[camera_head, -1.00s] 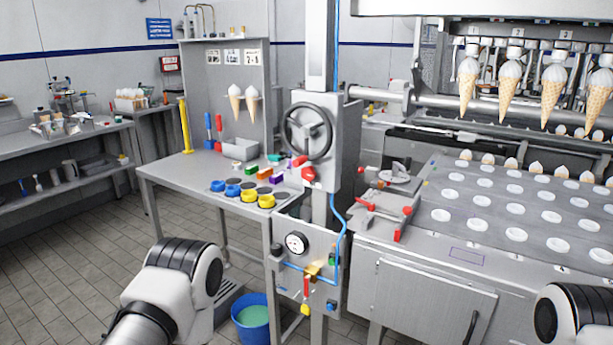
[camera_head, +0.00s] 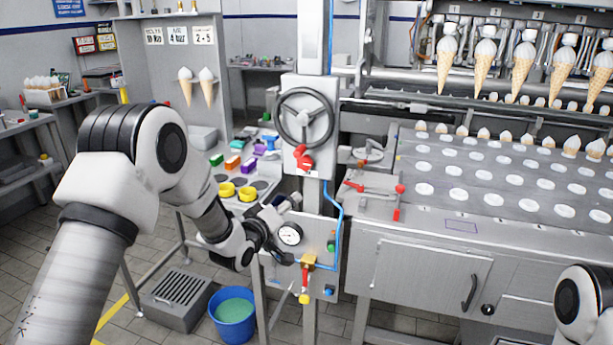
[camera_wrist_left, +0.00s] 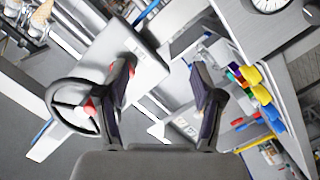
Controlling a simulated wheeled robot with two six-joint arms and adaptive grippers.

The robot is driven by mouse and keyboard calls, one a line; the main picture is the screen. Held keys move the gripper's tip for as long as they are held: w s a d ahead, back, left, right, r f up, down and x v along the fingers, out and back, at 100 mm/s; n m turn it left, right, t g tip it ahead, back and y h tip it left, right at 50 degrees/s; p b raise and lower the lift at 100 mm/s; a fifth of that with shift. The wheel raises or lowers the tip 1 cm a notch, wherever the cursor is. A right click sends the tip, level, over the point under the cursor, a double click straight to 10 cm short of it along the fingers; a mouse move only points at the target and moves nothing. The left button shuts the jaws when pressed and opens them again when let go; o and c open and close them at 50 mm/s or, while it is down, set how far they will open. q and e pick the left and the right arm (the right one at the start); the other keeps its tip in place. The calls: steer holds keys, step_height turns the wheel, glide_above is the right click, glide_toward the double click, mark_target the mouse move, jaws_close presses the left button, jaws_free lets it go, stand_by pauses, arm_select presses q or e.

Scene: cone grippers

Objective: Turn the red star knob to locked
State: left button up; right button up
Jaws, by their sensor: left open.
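The red star knob (camera_head: 303,158) is on the front of the grey column housing, just below the handwheel (camera_head: 305,117), in the head view. In the left wrist view, red parts (camera_wrist_left: 91,107) show beside the left finger, which partly hides that area. My left gripper (camera_head: 283,207) is in front of the column, below and slightly left of the knob, apart from it. In the left wrist view its two fingers (camera_wrist_left: 165,85) are spread with nothing between them. Which way the knob is set cannot be told. My right gripper is out of view.
A gauge (camera_head: 289,234) and a yellow-red valve (camera_head: 306,280) sit on the panel below. A red-handled clamp (camera_head: 375,188) is on the machine at right. A blue bucket (camera_head: 232,312) stands on the floor.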

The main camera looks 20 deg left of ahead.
arm_select(q)
steer(key=t, duration=0.1)
glide_toward(303, 163)
step_height(303, 163, down, 2)
steer(key=w, duration=0.1)
step_height(303, 163, up, 2)
steer(key=w, duration=0.2)
steer(key=w+p, duration=0.1)
steer(key=w, duration=0.2)
steer(key=w+d+p, duration=0.1)
steer(key=w, duration=0.1)
steer(key=shift+w+d, duration=0.1)
steer(key=shift+w, duration=0.3)
steer(key=shift+w+d, duration=0.25)
steer(key=shift+a+f, duration=0.1)
steer(key=c, duration=1.1)
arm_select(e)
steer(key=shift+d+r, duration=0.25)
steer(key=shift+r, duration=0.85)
